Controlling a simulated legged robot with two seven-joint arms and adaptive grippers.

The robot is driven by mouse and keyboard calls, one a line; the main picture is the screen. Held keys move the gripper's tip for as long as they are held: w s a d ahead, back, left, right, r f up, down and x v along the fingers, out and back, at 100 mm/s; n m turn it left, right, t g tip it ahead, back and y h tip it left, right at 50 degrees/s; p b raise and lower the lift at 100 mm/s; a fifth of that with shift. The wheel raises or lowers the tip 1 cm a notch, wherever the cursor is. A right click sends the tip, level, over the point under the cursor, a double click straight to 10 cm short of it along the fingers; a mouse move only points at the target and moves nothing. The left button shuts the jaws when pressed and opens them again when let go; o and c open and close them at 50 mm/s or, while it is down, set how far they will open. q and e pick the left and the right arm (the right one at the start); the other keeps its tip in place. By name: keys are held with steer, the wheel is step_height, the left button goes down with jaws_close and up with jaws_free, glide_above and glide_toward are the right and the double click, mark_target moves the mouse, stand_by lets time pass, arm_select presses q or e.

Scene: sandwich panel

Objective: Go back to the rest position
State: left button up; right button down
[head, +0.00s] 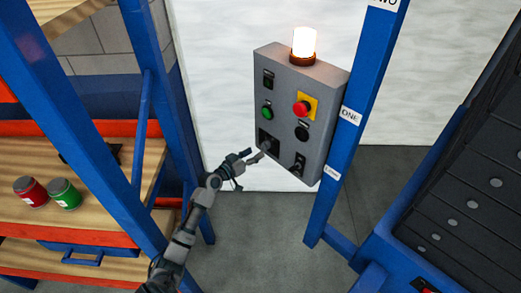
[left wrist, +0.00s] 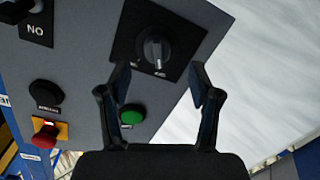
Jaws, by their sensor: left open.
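My left gripper (head: 252,156) is open and empty at the lower left of the grey control panel (head: 285,85) in the head view. In the left wrist view, its two spread fingers (left wrist: 158,75) reach toward the black rotary switch (left wrist: 156,48), with nothing between them. I cannot tell whether a fingertip touches the panel. The switch also shows in the head view (head: 266,143), just beyond the gripper. The green button (head: 267,112) and the red button (head: 302,108) on a yellow plate sit above it. The beacon (head: 303,43) on top is lit. My right gripper is not in view.
Blue posts flank the work area; the right post (head: 349,110) stands beside the panel. A wooden shelf (head: 100,165) at the left holds a red can (head: 30,191) and a green can (head: 64,193). The grey floor (head: 255,240) below is clear.

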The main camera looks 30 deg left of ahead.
arm_select(q)
steer(key=shift+v, duration=0.9)
steer(key=shift+a+f, duration=0.1)
steer(key=s+d+f+m+g, duration=0.1)
steer(key=s+d+f+g, duration=0.3)
steer(key=f, duration=0.7)
steer(key=s+d+f+g+y+p, duration=0.1)
steer(key=s+d+f+g, duration=0.15)
steer(key=s+f, duration=0.65)
steer(key=s+d+f+m+g, duration=0.1)
steer(key=s+d+f+g, duration=0.2)
steer(key=f, duration=1)
steer(key=s+d+f+g, duration=0.1)
steer(key=s+d+f, duration=0.3)
steer(key=s, duration=0.4)
steer(key=s+d+f+m+g+y, duration=0.1)
steer(key=s+d+f, duration=0.3)
steer(key=s, duration=0.5)
steer(key=s+d+f+m+g+y, duration=0.1)
steer(key=s+d+f+g, duration=0.2)
steer(key=s+f, duration=0.4)
steer(key=shift+s+d+f+p, duration=0.25)
steer(key=shift+s+d+p, duration=0.2)
steer(key=shift+s, duration=0.7)
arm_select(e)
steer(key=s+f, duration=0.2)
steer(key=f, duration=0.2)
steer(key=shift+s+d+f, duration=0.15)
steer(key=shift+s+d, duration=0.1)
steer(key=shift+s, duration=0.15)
